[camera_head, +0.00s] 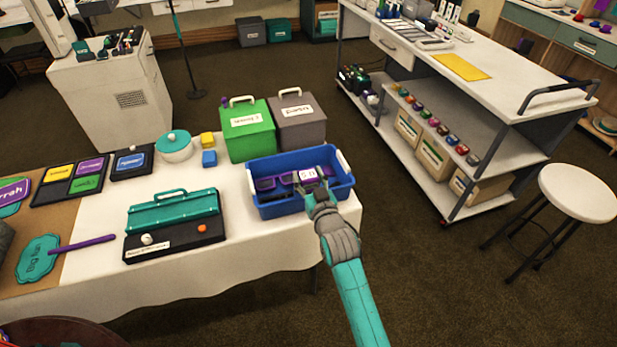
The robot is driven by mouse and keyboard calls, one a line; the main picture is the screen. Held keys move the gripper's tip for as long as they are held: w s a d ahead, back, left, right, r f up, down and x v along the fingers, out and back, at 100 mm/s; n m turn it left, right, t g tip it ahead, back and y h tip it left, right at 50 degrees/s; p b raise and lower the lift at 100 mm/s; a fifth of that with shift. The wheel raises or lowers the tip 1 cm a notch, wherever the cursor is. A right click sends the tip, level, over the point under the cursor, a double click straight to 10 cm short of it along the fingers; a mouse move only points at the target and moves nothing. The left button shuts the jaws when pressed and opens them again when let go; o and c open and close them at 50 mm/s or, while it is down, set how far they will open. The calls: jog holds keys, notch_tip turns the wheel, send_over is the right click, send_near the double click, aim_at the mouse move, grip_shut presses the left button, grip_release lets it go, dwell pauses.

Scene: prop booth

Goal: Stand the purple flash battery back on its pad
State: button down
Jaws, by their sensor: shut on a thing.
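My gripper (316,186) reaches over the blue bin (262,208) at the right end of the white-clothed table. It is shut on a purple block with a white label (308,175), which looks like the flash battery. The block is at the bin's opening, partly hidden by the fingers; I cannot tell whether it touches the bin floor. More purple and dark items (266,184) lie in the bin. At the far left, a dark tray holds a yellow pad (60,173), a purple pad (90,167) and a green pad (86,184). Their labels are too small to read.
A green box (246,130) and grey box (298,122) stand behind the bin. A teal-lidded case (173,222), round teal pot (174,147), yellow block (207,140) and blue block (209,158) lie between bin and pads. A white cart (440,90) and stool (580,192) stand right.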

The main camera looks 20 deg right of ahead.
jog(key=shift+f, duration=0.55)
jog(key=shift+c, duration=1.8)
grip_release()
jog(key=shift+s+r, duration=0.1)
jog(key=shift+r, duration=0.55)
jog(key=s, duration=1.2)
jog(key=shift+f, duration=0.1)
